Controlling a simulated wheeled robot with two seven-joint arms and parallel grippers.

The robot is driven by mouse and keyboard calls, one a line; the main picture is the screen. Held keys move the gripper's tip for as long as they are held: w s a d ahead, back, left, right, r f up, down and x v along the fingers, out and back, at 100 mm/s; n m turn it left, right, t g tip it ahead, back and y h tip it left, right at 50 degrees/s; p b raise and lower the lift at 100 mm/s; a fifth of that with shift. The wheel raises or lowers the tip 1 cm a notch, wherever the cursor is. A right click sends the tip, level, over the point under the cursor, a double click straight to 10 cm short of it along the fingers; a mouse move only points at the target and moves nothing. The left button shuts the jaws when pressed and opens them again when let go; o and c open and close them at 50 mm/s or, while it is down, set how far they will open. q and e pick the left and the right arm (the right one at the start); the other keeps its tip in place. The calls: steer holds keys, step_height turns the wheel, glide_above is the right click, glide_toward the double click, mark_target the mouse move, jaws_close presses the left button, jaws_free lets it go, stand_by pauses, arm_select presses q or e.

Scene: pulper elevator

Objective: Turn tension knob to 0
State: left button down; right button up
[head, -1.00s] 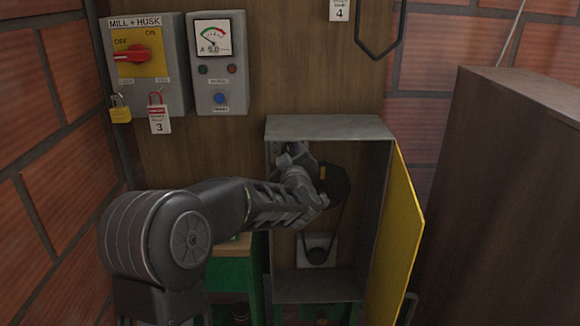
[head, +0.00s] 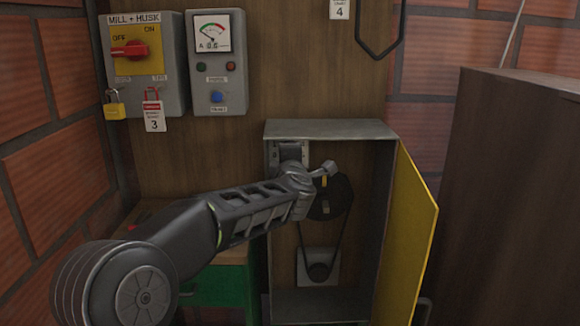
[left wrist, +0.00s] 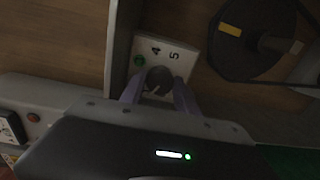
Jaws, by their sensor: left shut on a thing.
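The tension knob (left wrist: 160,79) is a dark round knob on a pale plate (left wrist: 172,47) marked 4 and 5, seen in the left wrist view. A green spot (left wrist: 139,61) shows beside it. My left gripper (left wrist: 158,88) has a finger on each side of the knob and is shut on it. In the head view, my left arm reaches into the open grey box (head: 330,130). The knob cannot be made out there. The number the knob points to is not clear. My right gripper is not in view.
A dark pulley (head: 330,203) with a yellow mark and a belt sits close beside the gripper. A yellow door (head: 408,230) stands open at the box's right. The MILL + HUSK switch box (head: 145,65) and a meter box (head: 216,62) hang above. A brown cabinet (head: 510,200) is at right.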

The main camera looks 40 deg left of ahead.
arm_select(q)
steer(key=shift+a+n+b, duration=0.1)
steer(key=shift+n+b, duration=3.35)
steer(key=shift+n, duration=0.95)
steer(key=c, duration=0.9)
jaws_free()
steer(key=shift+t, duration=0.3)
steer(key=v, duration=0.7)
steer(key=shift+s, duration=0.4)
steer(key=shift+d, duration=0.2)
